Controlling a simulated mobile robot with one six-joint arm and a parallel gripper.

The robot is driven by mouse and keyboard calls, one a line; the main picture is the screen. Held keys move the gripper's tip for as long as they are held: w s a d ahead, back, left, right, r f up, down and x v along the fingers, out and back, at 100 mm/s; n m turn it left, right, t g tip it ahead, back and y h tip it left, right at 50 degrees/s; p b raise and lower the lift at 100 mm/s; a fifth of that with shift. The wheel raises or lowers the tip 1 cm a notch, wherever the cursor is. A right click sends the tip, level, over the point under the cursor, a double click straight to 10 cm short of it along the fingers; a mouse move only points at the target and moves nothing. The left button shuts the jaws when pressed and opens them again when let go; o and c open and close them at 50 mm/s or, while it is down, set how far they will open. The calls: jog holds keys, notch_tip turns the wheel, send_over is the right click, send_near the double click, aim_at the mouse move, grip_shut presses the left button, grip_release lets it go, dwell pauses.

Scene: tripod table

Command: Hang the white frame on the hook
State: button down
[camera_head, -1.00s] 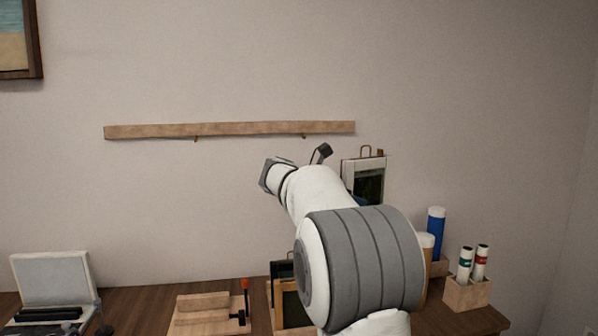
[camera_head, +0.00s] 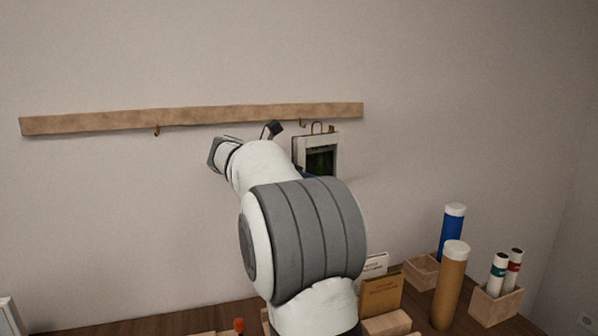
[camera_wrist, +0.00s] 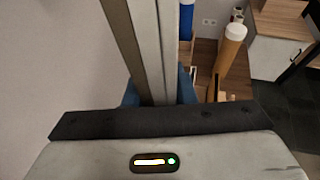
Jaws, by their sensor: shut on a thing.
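The white frame (camera_head: 332,144) is up near the wall, with a wire loop on its top edge and a dark picture inside. In the wrist view the frame (camera_wrist: 166,50) shows edge-on, running up from my gripper (camera_wrist: 160,92), which is shut on it. In the head view my arm hides the gripper's fingers. A wooden rail (camera_head: 190,117) on the wall carries a right hook (camera_head: 302,123) and a left hook (camera_head: 156,130). The frame's loop is just right of the right hook at about its height. I cannot tell the gap in depth.
On the desk below stand a blue tube (camera_head: 451,232), a brown tube (camera_head: 449,285), a wooden box (camera_head: 497,302) with two white tubes, and a brown card (camera_head: 381,295). The wall left of my arm under the rail is clear.

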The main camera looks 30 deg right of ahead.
jog(key=shift+w, duration=0.4)
jog(key=w+d+f+p, duration=0.1)
jog(key=w+p, duration=0.3)
jog(key=w, duration=0.4)
jog(key=shift+w+d, duration=0.15)
jog(key=shift+d, duration=0.55)
jog(key=shift+f, duration=0.2)
dwell(0.6)
jog(key=c, duration=1.1)
grip_release()
jog(key=shift+f, duration=0.1)
jog(key=shift+a, duration=0.1)
